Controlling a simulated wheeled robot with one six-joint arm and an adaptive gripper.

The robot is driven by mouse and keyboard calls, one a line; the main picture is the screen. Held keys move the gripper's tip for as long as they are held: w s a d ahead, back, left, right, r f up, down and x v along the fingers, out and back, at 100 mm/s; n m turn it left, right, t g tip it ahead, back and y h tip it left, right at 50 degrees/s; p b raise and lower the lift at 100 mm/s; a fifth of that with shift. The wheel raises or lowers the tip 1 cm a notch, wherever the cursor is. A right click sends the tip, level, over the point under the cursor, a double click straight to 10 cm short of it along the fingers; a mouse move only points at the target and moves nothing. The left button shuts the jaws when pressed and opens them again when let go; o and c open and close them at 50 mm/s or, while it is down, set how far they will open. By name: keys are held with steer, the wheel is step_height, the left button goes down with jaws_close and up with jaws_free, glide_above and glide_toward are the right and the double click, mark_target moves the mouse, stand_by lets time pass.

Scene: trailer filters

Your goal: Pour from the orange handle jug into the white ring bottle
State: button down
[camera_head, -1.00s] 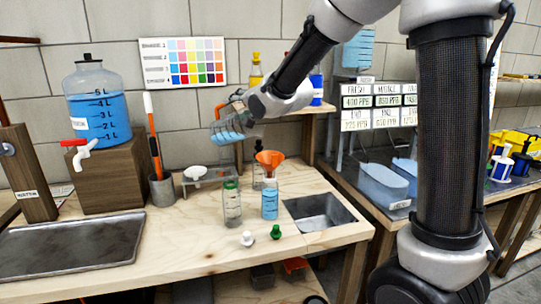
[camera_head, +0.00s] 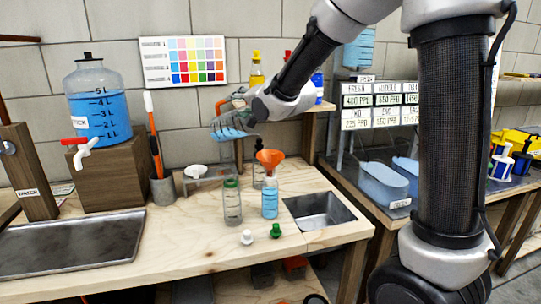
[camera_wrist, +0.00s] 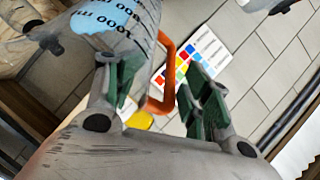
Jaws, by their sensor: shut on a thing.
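My gripper (camera_head: 242,108) is shut on the orange handle (camera_wrist: 168,75) of a clear jug (camera_head: 228,128), which also shows in the wrist view (camera_wrist: 130,28). The jug is tilted above the bench with blue liquid inside. It is up and left of the orange funnel (camera_head: 269,158). The funnel sits in the neck of a clear bottle (camera_head: 270,200), apparently the white ring bottle, which stands upright and holds blue liquid. No stream shows between jug and funnel. The jug's mouth is hard to make out.
A clear bottle with a green ring (camera_head: 232,206) stands left of the funnel bottle. A white cap (camera_head: 247,238) and green cap (camera_head: 276,231) lie in front. A sunken basin (camera_head: 322,222) is at right. A large water jar (camera_head: 98,105) stands at left.

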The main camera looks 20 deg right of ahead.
steer(key=shift+s+d+r+t+p, duration=0.3)
steer(key=shift+s+t+p, duration=0.05)
steer(key=shift+t+p, duration=0.15)
stand_by(1.4)
